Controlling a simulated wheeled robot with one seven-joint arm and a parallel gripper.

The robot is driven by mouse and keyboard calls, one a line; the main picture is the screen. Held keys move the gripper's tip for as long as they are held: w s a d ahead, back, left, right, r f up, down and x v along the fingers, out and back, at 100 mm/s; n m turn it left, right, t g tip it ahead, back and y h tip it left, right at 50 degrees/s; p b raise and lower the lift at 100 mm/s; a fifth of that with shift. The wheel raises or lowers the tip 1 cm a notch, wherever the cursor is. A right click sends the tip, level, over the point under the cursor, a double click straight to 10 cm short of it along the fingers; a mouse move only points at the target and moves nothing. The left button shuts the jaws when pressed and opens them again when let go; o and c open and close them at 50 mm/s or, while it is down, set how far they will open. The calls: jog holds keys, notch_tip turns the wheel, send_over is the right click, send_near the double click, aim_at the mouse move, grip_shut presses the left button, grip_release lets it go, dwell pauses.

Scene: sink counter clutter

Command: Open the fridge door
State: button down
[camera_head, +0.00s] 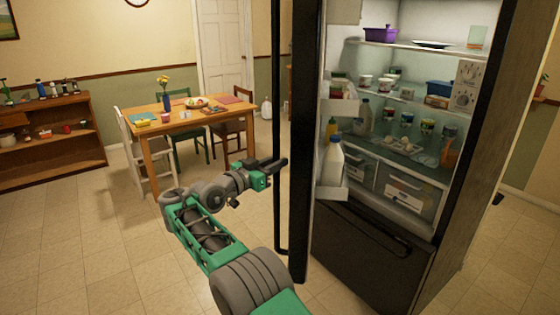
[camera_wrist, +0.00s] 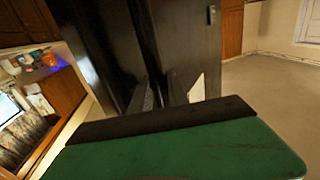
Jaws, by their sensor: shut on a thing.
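The black fridge (camera_head: 455,215) stands at the right in the head view. Its upper door (camera_head: 302,120) is swung open and shows nearly edge-on, with the lit shelves inside visible. The long black door handle (camera_head: 278,80) runs vertically along the door's outer face. My gripper (camera_head: 277,163) reaches the handle around its middle height and is shut on it. In the wrist view, my gripper's two dark fingers (camera_wrist: 165,90) point at the dark bar and door face; the exact contact is hard to make out there.
Door bins hold a milk jug (camera_head: 332,160); the shelves hold several containers and a purple pot (camera_head: 380,34). The lower freezer drawer (camera_head: 370,255) is shut. A dining table (camera_head: 160,125) with chairs stands behind at left. Tiled floor (camera_head: 80,240) left of my arm is clear.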

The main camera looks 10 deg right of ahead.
jog(key=shift+w+a+r, duration=0.15)
jog(key=shift+a+r, duration=0.05)
dwell(0.3)
jog(key=c, duration=1.5)
grip_release()
jog(key=shift+d, duration=0.15)
jog(key=shift+o, duration=1.1)
jog(key=shift+f, duration=0.15)
